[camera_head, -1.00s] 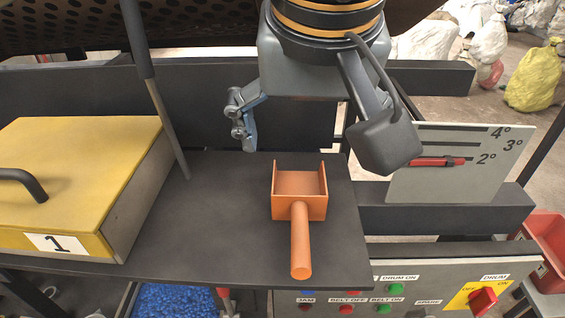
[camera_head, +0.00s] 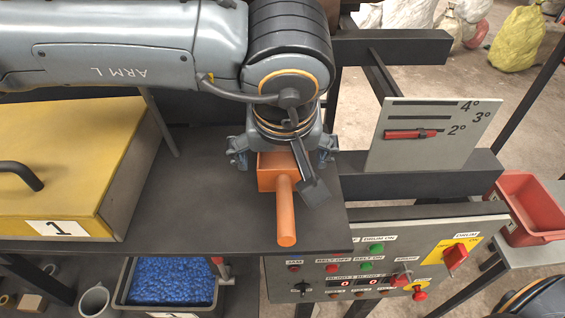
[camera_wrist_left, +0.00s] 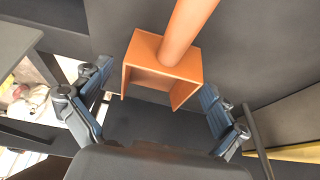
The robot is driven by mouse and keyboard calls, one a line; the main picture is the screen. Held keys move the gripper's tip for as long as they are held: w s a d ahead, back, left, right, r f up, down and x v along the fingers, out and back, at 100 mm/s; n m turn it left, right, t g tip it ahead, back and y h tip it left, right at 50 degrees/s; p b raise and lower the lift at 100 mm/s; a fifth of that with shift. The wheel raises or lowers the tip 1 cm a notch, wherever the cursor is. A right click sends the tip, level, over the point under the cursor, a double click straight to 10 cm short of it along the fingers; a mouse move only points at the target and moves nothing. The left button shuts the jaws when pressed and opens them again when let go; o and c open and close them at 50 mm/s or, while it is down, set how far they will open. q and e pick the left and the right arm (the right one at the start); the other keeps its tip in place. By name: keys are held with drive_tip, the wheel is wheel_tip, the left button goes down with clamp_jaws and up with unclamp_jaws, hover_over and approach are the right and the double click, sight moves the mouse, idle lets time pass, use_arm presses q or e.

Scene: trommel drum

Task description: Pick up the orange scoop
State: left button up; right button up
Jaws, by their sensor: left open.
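The orange scoop (camera_head: 285,212) lies on the dark shelf (camera_head: 215,200) with its handle toward the front edge. My left gripper (camera_head: 282,160) is above the scoop's box end and hides part of it in the head view. In the left wrist view the scoop (camera_wrist_left: 165,62) shows its open box and part of its handle. The left gripper's two fingers (camera_wrist_left: 155,110) are spread wide, one to each side of the box, with gaps showing. Nothing is held. My right gripper is not identifiable in these frames.
A yellow box lid (camera_head: 60,160) marked 1 stands on the left of the shelf. A control panel (camera_head: 320,275) hangs at the front right, and an angle scale plate (camera_head: 420,135) stands to the right.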

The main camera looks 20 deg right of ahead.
use_arm(q)
drive_tip(key=shift+s, duration=0.1)
drive_tip(key=c, duration=1.3)
drive_tip(key=shift+r, duration=0.1)
drive_tip(key=shift+r, duration=0.6)
drive_tip(key=s+a+r+b, duration=0.2)
drive_tip(key=a+r, duration=0.2)
drive_tip(key=s+a+r+b, duration=0.2)
drive_tip(key=a+r, duration=0.1)
drive_tip(key=a, duration=0.1)
drive_tip(key=s+a+r+b, duration=0.1)
drive_tip(key=s+a+r, duration=0.2)
drive_tip(key=a+r, duration=0.1)
drive_tip(key=shift+a+r+b, duration=0.1)
drive_tip(key=shift+r+b, duration=0.25)
drive_tip(key=shift+b, duration=0.05)
